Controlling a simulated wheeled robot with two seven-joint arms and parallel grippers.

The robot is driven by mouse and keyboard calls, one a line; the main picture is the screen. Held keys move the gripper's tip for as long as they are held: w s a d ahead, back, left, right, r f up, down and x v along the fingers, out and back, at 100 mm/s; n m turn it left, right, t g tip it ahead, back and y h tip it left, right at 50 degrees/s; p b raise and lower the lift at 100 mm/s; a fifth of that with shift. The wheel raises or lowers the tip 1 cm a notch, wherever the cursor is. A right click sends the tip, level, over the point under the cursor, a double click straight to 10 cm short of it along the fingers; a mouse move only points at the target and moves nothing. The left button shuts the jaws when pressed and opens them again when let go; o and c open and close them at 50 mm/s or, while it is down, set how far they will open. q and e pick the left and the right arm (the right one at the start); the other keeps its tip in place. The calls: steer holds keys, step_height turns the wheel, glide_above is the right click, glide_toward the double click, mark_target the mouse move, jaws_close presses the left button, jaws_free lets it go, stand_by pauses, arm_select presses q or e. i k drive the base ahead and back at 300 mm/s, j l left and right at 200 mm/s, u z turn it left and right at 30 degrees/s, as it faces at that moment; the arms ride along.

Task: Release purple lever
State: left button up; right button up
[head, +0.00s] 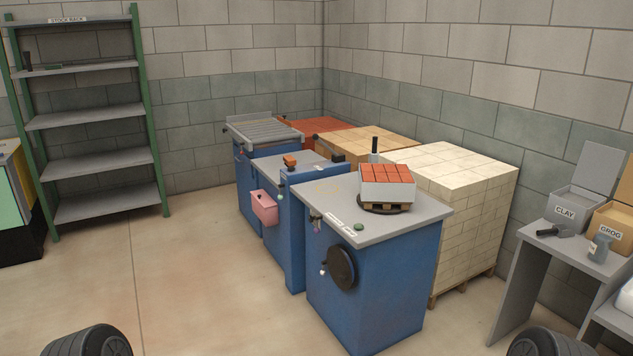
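I cannot make out the purple lever for certain. A small purplish part (316,223) hangs on the front of the nearest blue cabinet (370,290), too small to identify. A black disc with a pale knob (341,268) is on that cabinet's front side. A white-sided box of red-orange bricks (387,186) stands on a small wooden pallet on the grey top. Neither of my grippers is in view; only dark rounded parts of my arms show at the bottom left and bottom right.
More blue cabinets stand behind, with a pink bin (264,208) and a roller top (265,130). Pallets of cream bricks (468,217) stand to the right. A green-framed rack (92,120) is at the left. A grey table (565,250) holds clay and grog boxes. The left floor is clear.

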mark_target(315, 231)
steer(key=i+j, duration=0.15)
steer(key=i, duration=0.15)
steer(key=i+u, duration=0.35)
steer(key=i, duration=0.15)
steer(key=i+l+u, duration=0.1)
steer(key=i+u, duration=0.25)
steer(key=i, duration=0.15)
steer(key=i+l+u, duration=0.35)
steer(key=i, duration=0.15)
steer(key=j, duration=0.1)
